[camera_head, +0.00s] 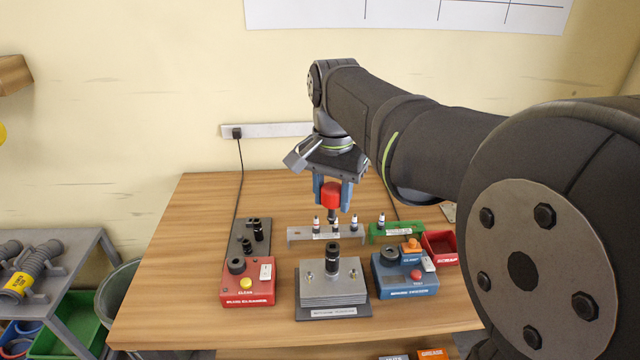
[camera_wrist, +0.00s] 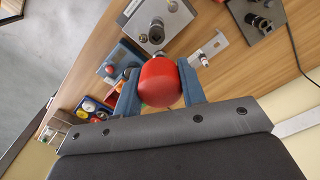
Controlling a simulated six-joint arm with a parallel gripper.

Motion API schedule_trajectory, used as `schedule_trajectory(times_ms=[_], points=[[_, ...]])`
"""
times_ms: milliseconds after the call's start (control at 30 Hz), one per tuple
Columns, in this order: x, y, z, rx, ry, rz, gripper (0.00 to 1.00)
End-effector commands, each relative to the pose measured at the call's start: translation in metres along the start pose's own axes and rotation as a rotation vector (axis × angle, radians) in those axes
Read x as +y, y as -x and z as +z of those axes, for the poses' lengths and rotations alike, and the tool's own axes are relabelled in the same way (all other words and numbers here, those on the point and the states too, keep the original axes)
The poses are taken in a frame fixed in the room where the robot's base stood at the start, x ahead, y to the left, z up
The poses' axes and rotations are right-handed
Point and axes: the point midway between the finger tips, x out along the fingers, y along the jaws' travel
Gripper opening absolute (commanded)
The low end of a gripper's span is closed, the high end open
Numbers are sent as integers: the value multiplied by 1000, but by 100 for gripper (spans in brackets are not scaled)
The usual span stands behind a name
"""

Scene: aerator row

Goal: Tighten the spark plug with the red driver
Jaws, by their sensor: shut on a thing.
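My gripper (camera_head: 333,190) is shut on the red driver (camera_head: 331,195), which hangs upright above the rear of the table. In the wrist view the driver's red handle (camera_wrist: 160,84) sits between the two blue fingers and hides its own tip. Several spark plugs stand upright in a grey rack (camera_head: 300,234) below and just behind the driver. In front of the rack is a finned metal engine block (camera_head: 333,290) with a black cylindrical piece (camera_head: 332,257) standing in its top. I cannot tell whether a spark plug sits inside that piece.
A red box with a yellow button (camera_head: 247,288) stands left of the block, with black sockets on a grey plate (camera_head: 243,228) behind it. A blue box (camera_head: 405,280), a green rack (camera_head: 383,237) and a red bin (camera_head: 440,247) stand at the right. The table front (camera_head: 180,325) is clear.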

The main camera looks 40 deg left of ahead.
Motion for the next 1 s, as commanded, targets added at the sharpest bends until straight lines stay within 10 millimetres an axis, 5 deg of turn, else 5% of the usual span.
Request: schedule_trajectory(times_ms=[600,1000], points=[[6,-45,4,0,0,0,1],[6,-51,4,0,0,0,1]])
